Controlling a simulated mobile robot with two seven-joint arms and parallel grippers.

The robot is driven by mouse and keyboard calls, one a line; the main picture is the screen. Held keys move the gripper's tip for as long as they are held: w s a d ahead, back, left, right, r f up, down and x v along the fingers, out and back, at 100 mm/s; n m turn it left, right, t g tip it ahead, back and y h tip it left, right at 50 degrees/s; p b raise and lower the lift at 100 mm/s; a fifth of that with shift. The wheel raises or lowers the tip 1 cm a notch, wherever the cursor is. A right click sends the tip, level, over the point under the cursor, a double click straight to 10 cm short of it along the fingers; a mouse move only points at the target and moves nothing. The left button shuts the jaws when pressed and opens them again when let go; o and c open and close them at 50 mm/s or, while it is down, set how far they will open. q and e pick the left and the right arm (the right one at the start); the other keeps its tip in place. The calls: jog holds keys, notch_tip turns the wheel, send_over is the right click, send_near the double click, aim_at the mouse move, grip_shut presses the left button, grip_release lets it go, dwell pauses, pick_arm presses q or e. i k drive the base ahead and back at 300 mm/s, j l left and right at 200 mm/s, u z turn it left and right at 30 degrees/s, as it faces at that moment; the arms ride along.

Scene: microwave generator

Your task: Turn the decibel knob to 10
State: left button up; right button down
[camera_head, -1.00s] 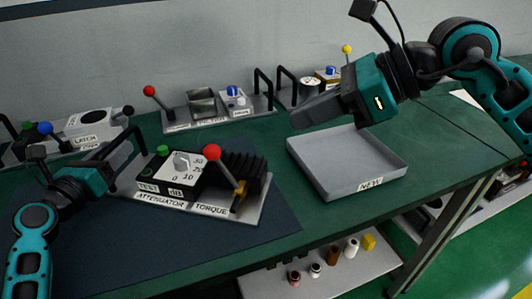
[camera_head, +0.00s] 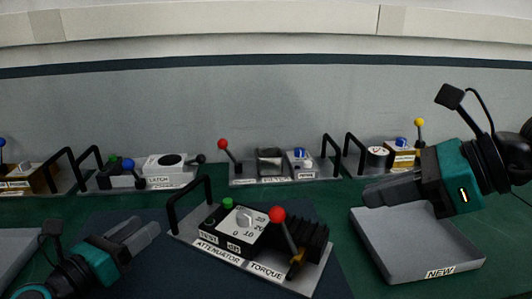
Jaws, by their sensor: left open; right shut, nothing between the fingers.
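The decibel knob (camera_head: 244,216) is a small grey knob on a white dial marked 0, 10, 20 and 30. Its exact setting is too small to read. It sits on the black attenuator box (camera_head: 212,222), labelled TEST and dB, with a green button (camera_head: 228,203). My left gripper (camera_head: 150,230) is open and empty, low at the left of the attenuator module and apart from the knob. My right gripper (camera_head: 368,196) is shut and empty above the left part of the grey NEW tray, well right of the knob.
A red-balled torque lever (camera_head: 278,214) and black ribbed block (camera_head: 308,240) stand close right of the knob. A black handle (camera_head: 188,204) rises at the module's left end. Other modules, including the LATCH module (camera_head: 165,168), line the wall. The NEW tray (camera_head: 440,272) is empty.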

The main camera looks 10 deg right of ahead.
aim_at(244, 217)
jog(key=k+j, duration=0.8)
